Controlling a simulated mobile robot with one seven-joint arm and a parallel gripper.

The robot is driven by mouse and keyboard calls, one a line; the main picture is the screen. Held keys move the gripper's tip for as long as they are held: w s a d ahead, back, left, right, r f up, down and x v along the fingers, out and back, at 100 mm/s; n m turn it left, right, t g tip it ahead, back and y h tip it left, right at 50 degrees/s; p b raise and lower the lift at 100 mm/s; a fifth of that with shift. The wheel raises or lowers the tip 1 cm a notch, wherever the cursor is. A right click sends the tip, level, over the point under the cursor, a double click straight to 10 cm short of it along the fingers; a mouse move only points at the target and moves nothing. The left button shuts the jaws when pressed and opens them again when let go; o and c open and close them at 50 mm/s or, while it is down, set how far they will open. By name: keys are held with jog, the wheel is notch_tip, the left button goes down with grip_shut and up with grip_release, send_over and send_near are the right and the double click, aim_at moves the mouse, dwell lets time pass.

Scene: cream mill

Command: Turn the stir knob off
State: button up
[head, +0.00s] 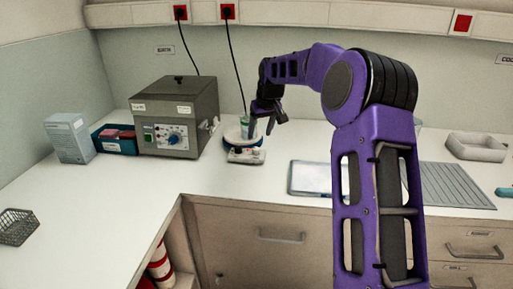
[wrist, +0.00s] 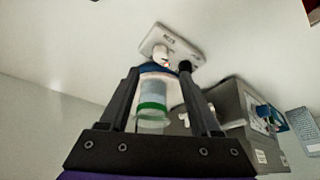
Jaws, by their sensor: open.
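The small white hotplate stirrer (head: 246,156) stands on the counter right of the grey box-shaped unit. A clear vessel with a green band (head: 245,121) stands on its round top. My gripper (head: 262,124) is beside the vessel, above the stirrer, pointing down. In the wrist view my gripper (wrist: 160,69) is open, its two fingers apart. The vessel (wrist: 153,95) shows between the fingers; I cannot tell whether they touch it. Beyond is the stirrer's control panel (wrist: 178,42), with a pale knob (wrist: 160,54) and a dark shape by the right fingertip. The knob labels are unreadable.
The grey unit (head: 176,112) with a blue dial stands close left of the stirrer. A blue tray (head: 114,143) and a pale box (head: 69,139) are farther left. The counter in front of the stirrer is clear.

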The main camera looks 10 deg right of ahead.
aim_at(256, 148)
jog(key=x, duration=0.8)
jog(key=shift+c, duration=0.3)
jog(key=shift+r, duration=0.1)
grip_shut()
